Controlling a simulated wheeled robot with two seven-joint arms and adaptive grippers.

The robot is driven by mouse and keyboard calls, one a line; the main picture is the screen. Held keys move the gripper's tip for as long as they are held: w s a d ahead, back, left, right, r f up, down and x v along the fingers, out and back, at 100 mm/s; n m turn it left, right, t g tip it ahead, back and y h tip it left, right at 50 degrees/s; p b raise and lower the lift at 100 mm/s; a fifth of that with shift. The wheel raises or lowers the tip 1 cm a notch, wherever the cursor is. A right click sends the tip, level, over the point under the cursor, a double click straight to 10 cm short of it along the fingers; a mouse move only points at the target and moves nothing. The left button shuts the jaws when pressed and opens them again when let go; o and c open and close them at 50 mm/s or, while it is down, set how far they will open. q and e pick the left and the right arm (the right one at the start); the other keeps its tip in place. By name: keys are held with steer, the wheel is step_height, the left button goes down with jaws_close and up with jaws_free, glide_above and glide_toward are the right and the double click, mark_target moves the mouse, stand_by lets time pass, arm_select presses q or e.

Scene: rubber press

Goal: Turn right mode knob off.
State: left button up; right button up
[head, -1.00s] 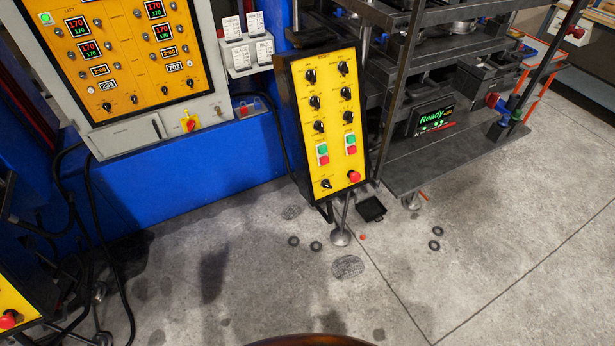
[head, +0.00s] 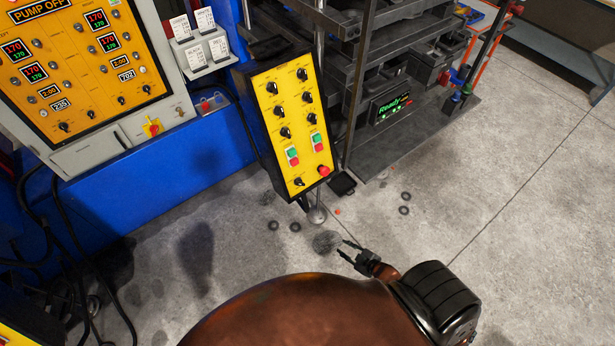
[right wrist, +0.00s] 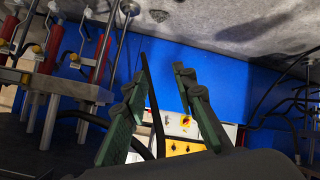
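The yellow control box (head: 287,110) stands on a post in the middle of the head view. It has two columns of black knobs; the right column has a top knob (head: 302,74), a middle knob (head: 307,98) and a lower knob (head: 312,118). The labels are too small to read, so I cannot tell which is the right mode knob. My right gripper (head: 343,248) is open and empty, below and right of the box, well apart from it. Its two spread fingers also show in the right wrist view (right wrist: 158,85). My left gripper is not in view.
A grey cabinet with an orange panel (head: 80,85) stands at the left, showing "PUMP OFF". A red emergency button (head: 324,171) and green-red buttons (head: 318,142) sit low on the box. The dark press shelves (head: 420,135) stand to the right. The floor in front is open.

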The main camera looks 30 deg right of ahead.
steer(key=w+a+r+n+t+y+p, duration=0.15)
steer(key=w+r, duration=0.25)
steer(key=r, duration=0.6)
steer(key=w+a+r+n+t+y+p, duration=0.1)
steer(key=w+r+n+t+p, duration=0.15)
steer(key=r, duration=0.75)
steer(key=n+t+y+p, duration=0.1)
steer(key=n+y+p, duration=0.1)
steer(key=y+p, duration=0.2)
glide_toward(303, 185)
steer(key=x, duration=0.2)
arm_select(q)
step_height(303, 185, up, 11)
steer(key=p, duration=0.1)
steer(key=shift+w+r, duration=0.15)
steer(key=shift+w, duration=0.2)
arm_select(e)
steer(key=shift+t+h, duration=0.3)
steer(key=shift+h, duration=0.05)
steer(key=shift+x, duration=3.35)
steer(key=shift+s+a+f, duration=0.1)
steer(key=shift+a, duration=0.05)
steer(key=shift+c, duration=0.5)
jaws_close()
